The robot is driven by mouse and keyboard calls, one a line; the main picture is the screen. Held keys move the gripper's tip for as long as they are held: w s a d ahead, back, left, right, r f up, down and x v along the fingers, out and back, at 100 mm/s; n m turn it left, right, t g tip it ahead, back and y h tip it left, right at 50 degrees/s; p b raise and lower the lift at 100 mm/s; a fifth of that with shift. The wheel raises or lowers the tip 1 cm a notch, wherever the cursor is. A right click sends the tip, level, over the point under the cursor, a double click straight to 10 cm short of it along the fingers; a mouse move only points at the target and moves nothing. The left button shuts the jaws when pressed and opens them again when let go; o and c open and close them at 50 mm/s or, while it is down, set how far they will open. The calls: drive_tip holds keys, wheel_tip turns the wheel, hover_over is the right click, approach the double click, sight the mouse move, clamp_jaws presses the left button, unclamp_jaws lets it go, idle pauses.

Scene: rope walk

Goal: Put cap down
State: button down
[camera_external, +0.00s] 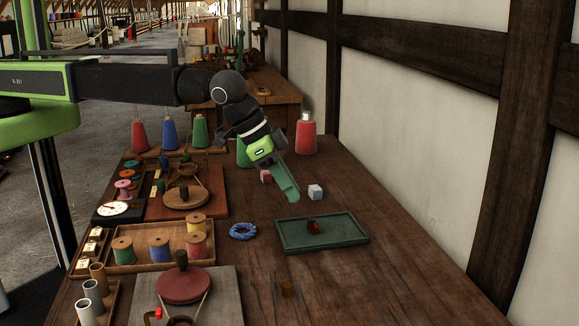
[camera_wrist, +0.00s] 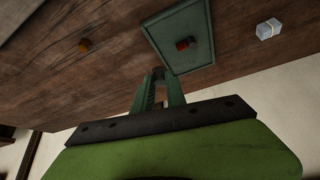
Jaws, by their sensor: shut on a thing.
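My gripper (camera_external: 291,196) has green fingers and hangs over the table, pointing down and to the right, behind and left of the green tray. In the wrist view its fingertips (camera_wrist: 158,78) are closed on a small dark brownish thing (camera_wrist: 158,71), which I take to be the cap. The fingers hide most of it, and in the outside view I cannot make it out. The green tray (camera_external: 353,240) lies flat on the table and also shows in the wrist view (camera_wrist: 207,62). A small red and dark piece (camera_external: 313,227) sits in the tray.
A white block (camera_external: 315,192) and a reddish block (camera_external: 266,176) stand near my gripper. A blue rope coil (camera_external: 243,231) lies left of the tray, and a small amber piece (camera_external: 288,288) in front. Spools and wooden trays (camera_external: 120,257) crowd the left. The right side is bare.

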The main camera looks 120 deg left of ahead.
drive_tip(key=d, duration=0.3)
drive_tip(key=b, duration=0.7)
hover_over(330, 233)
drive_tip(key=s+d, duration=0.2)
wheel_tip(330, 233, down, 7)
drive_tip(key=shift+w+a+r, duration=0.1)
drive_tip(key=shift+w+a, duration=0.05)
drive_tip(key=shift+a, duration=0.3)
wheel_tip(330, 233, down, 4)
drive_tip(key=b, duration=0.4)
drive_tip(key=shift+f, duration=0.25)
drive_tip(key=shift+r, duration=0.25)
drive_tip(key=shift+f, duration=0.15)
drive_tip(key=c, duration=1.4)
unclamp_jaws()
drive_tip(key=shift+o, duration=0.2)
